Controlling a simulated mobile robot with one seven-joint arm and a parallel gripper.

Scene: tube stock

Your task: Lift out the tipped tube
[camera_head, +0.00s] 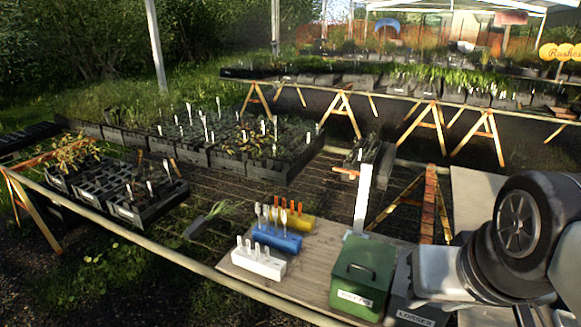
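Three small racks stand on a wooden board: a white rack (258,264), a blue rack (277,238) behind it, and a yellow rack (300,224) farthest back. Several white tubes (257,248) stand in the white rack. Pale grey tubes (266,214) rise at the blue rack, and orange-topped tubes (284,203) rise at the yellow one. The tubes are small and overlap, so I cannot tell which one is tipped. My arm comes in at the right edge, well right of the racks. My gripper is not visible.
A green lidded box (362,278) stands right of the racks, with a grey labelled box (412,305) beside it. A white post (362,198) rises behind the green box. Planter trays (147,204) lie at left on the mesh bench. Bare board (318,262) lies between racks and green box.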

